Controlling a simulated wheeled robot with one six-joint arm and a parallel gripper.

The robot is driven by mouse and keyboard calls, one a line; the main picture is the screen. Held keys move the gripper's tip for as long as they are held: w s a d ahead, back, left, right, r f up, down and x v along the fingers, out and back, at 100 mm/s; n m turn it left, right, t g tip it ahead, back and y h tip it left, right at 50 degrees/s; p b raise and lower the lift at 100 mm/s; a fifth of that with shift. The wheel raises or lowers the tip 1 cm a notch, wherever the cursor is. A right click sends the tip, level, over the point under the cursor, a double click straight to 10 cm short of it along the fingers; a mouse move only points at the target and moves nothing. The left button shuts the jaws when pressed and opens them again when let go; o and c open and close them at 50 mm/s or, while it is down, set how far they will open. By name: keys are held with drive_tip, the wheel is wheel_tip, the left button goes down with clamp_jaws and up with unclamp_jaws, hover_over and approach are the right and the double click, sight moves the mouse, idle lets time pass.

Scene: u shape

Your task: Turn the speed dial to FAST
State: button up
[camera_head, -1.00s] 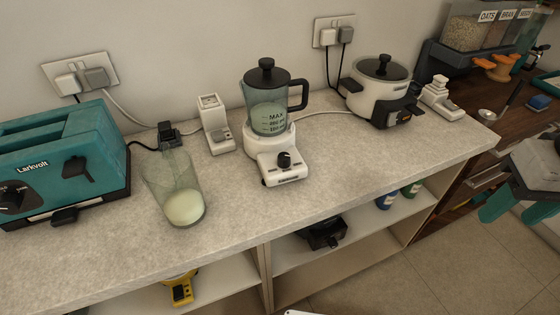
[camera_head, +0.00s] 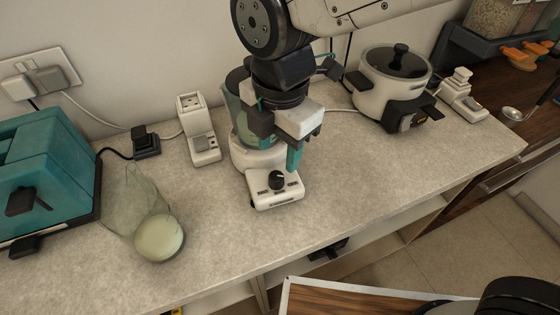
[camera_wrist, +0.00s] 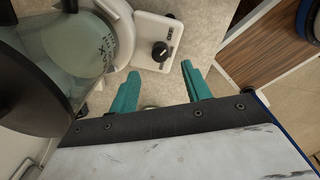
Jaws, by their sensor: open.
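The blender (camera_head: 262,150) stands on the counter, its jug largely hidden behind my arm in the head view. Its black speed dial (camera_head: 277,180) sits on the white base panel at the front. My gripper (camera_head: 294,160) is above and just behind the dial. In the wrist view its two teal fingers (camera_wrist: 158,80) are apart, with nothing between them. The dial lies beyond the fingertips, roughly centred between them, and is not touched.
A white socket block (camera_head: 198,130) is close to the jug. A rice cooker (camera_head: 390,85) stands right. Counter between is clear.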

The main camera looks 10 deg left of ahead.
sight(276, 176)
drive_tip(key=f, duration=0.7)
drive_tip(key=shift+a, duration=0.2)
drive_tip(key=c, duration=1)
